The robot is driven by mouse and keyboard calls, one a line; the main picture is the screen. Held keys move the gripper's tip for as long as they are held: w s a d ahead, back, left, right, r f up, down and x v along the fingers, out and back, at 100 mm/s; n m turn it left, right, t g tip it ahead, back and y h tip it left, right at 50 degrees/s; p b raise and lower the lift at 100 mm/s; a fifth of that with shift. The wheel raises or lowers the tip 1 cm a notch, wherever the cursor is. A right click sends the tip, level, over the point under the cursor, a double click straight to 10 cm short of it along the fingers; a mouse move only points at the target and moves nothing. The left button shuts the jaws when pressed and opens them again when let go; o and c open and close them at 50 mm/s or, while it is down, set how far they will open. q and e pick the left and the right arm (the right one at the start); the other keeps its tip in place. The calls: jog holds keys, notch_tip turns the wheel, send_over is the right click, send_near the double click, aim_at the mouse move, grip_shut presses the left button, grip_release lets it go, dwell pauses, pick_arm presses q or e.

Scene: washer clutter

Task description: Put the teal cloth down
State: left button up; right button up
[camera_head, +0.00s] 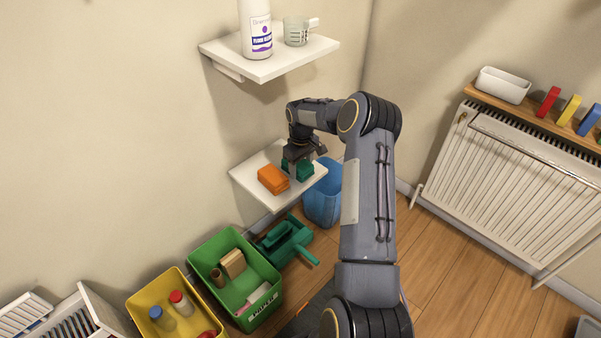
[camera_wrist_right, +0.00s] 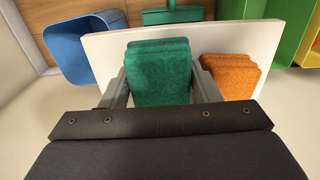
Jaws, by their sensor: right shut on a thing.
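The teal cloth (camera_wrist_right: 158,72) is a folded block between the fingers of my right gripper (camera_wrist_right: 160,88) in the right wrist view. In the head view my right gripper (camera_head: 297,165) is at the lower white wall shelf (camera_head: 250,178), with the cloth partly hidden behind its fingers. The gripper is shut on the cloth, which is over the shelf; I cannot tell whether it touches the surface. An orange cloth (camera_head: 272,179) lies on the same shelf just left of it in the head view. My left gripper is not in view.
An upper shelf (camera_head: 290,60) holds a white bottle (camera_head: 256,30) and a measuring cup (camera_head: 296,31). Below are a blue bin (camera_head: 322,205), a green crate (camera_head: 212,250), a yellow crate (camera_head: 150,295) and a teal dustpan (camera_head: 285,242). A radiator (camera_head: 520,165) stands at the right.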

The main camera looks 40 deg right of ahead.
aim_at(301, 164)
jog(key=shift+f, duration=1.05)
jog(key=o, duration=0.6)
notch_tip(301, 164, up, 8)
jog(key=shift+f+p, duration=0.2)
jog(key=shift+p, duration=0.75)
